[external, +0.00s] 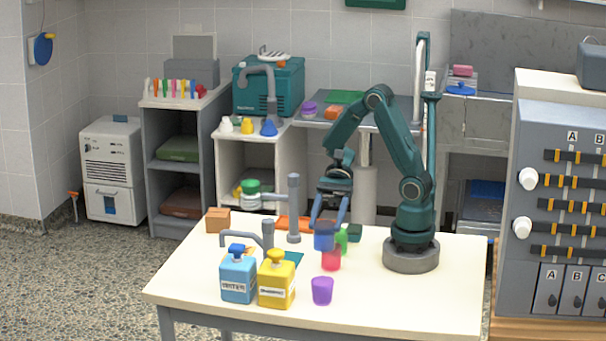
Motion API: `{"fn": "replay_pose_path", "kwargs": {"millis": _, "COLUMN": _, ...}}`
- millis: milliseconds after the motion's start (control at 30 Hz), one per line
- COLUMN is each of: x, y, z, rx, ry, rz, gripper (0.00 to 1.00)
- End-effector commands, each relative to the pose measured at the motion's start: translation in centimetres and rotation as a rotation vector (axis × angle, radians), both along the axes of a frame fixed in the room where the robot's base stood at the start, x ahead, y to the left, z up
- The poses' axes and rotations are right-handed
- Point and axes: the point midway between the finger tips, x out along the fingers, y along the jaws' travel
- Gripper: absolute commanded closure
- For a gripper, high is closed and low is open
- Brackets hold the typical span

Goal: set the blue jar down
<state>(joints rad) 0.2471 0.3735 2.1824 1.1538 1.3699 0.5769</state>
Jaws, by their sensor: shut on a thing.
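My gripper (328,218) points down over the white table with its blue fingers shut on the blue jar (324,240). The red jar (331,262) shows just below the blue jar in the picture. The green jar (342,240) is right beside it, partly hidden. I cannot tell whether the blue jar touches either of them or how high its base is. The purple jar (322,291) stands apart, closer to the table's front edge.
On the table (400,300) stand a blue bottle (238,280) and a yellow bottle (276,284) with pumps, a grey tap (294,210) and a brown block (218,220). A dark green block (354,232) lies behind the jars. The right front of the table is clear.

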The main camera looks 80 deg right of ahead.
Motion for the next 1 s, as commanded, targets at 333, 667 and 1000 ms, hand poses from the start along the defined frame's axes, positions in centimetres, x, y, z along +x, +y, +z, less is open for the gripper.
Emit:
{"fn": "replay_pose_path", "kwargs": {"millis": 333, "x": 8.2, "y": -3.5, "z": -0.3, "rx": -0.006, "ry": -0.020, "rz": -0.523, "gripper": 0.94}}
{"fn": "replay_pose_path", "kwargs": {"millis": 667, "x": 10.8, "y": -7.9, "z": -1.5, "rx": 0.004, "ry": 0.010, "rz": -0.788, "gripper": 0.94}}
{"fn": "replay_pose_path", "kwargs": {"millis": 1000, "x": 10.8, "y": -7.9, "z": -4.7, "rx": 0.004, "ry": 0.005, "rz": -0.783, "gripper": 0.94}}
